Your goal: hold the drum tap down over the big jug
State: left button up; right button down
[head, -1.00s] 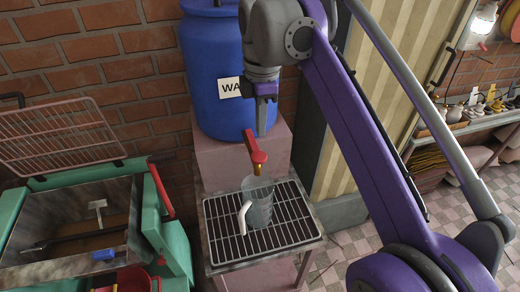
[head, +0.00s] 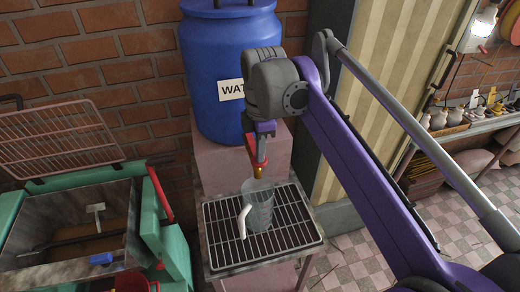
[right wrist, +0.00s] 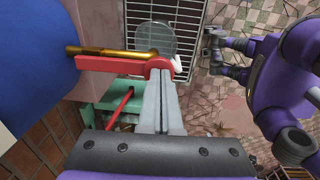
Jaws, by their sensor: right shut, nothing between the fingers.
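The blue water drum (head: 235,70) stands on a pink block. Its tap has a red lever (head: 250,143) and a brass spout (head: 258,171). In the right wrist view the red lever (right wrist: 110,64) lies beside the brass spout (right wrist: 108,52). The big clear jug (head: 259,212), with a pale handle (head: 243,219), stands upright below the spout. My right gripper (head: 262,158) is shut and empty, pointing down at the tap. Its fingertips (right wrist: 159,76) overlap the lever's rounded end; I cannot tell whether they touch. My left gripper is not seen.
The jug stands on a wire grate (head: 285,222) on a small stand. A green machine (head: 175,255) with an open trough and raised wire guard (head: 55,135) is at the left. A striped panel (head: 385,90) and a shelf of small items (head: 465,120) are at the right.

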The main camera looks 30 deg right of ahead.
jog(key=shift+s+f+t, duration=0.2)
jog(key=shift+f+t, duration=0.05)
jog(key=shift+f, duration=0.25)
jog(key=shift+s+f+t, duration=0.2)
jog(key=shift+f+t, duration=0.05)
jog(key=shift+f, duration=0.2)
jog(key=shift+w, duration=0.1)
jog(key=shift+r, duration=0.15)
dwell(5.9)
jog(key=shift+r+p, duration=0.35)
jog(key=shift+r, duration=0.35)
